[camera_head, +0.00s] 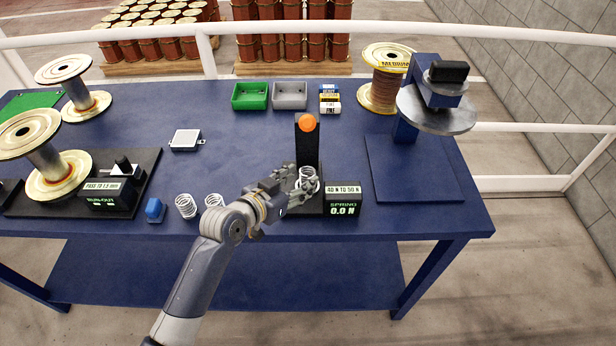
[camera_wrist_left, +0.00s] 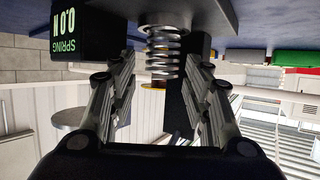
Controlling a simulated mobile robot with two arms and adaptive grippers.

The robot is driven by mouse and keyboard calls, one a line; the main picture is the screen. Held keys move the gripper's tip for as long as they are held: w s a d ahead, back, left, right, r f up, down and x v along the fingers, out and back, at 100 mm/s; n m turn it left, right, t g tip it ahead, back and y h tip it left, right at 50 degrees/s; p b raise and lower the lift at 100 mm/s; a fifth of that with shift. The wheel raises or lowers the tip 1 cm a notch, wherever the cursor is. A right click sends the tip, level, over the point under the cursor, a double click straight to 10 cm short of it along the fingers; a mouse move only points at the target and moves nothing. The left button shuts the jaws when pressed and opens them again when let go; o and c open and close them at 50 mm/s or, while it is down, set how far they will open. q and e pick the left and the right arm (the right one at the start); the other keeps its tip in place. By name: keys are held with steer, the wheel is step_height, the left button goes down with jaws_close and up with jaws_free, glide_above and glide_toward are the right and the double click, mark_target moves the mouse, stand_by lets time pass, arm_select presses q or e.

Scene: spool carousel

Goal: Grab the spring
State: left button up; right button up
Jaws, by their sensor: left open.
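A coiled metal spring (camera_head: 308,178) stands on the black base of the spring tester, in front of its dark column with an orange knob (camera_head: 307,123). The tester's display (camera_head: 343,209) reads SPRING 0.0 N under a label 40 N TO 50 N. My left gripper (camera_head: 298,184) is open at the spring, partly hiding it in the head view. In the left wrist view, which is upside down, the spring (camera_wrist_left: 163,52) sits between the two spread fingers (camera_wrist_left: 160,75), with gaps visible on both sides. My right gripper is not in view.
Two loose springs (camera_head: 186,206) (camera_head: 214,201) stand on the blue table left of my wrist, near a small blue block (camera_head: 155,210). Green (camera_head: 250,96) and grey (camera_head: 289,96) bins stand behind. A spool machine (camera_head: 436,100) is at right. The table's middle is clear.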

mark_target(302, 179)
arm_select(q)
steer(key=shift+w+d+f, duration=0.1)
steer(key=shift+w+d, duration=0.05)
steer(key=shift+w, duration=0.1)
steer(key=shift+w+d+f+p, duration=0.1)
steer(key=shift+w+d+p, duration=0.05)
steer(key=shift+w+p, duration=0.2)
steer(key=x, duration=0.3)
steer(key=shift+f+p, duration=0.15)
steer(key=shift+p, duration=0.25)
steer(key=shift+w+d+f, duration=0.2)
steer(key=shift+w+f, duration=0.05)
steer(key=shift+w, duration=0.1)
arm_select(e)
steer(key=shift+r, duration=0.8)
arm_select(q)
steer(key=c, duration=0.9)
